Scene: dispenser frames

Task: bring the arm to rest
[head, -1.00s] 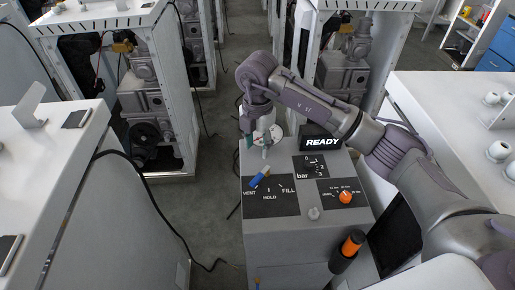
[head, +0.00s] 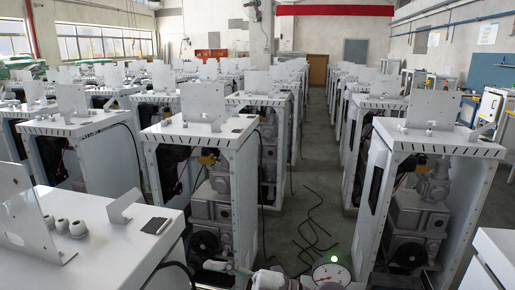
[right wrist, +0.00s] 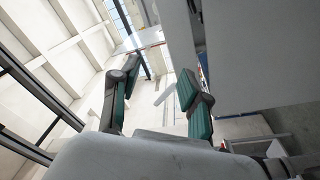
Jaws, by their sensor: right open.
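My right gripper (right wrist: 158,76) is open in the right wrist view. Its two dark fingers with green pads stand apart, with nothing between them. Behind them are pale walls and window frames, tilted in the picture. The rest of that arm is cut off by the frame. My left gripper is in neither view.
Rows of white dispenser frames (head: 205,133) with open sides fill both sides. A grey floor aisle (head: 312,200) runs between them, with black cables on it. A white cabinet (head: 90,225) stands close at left.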

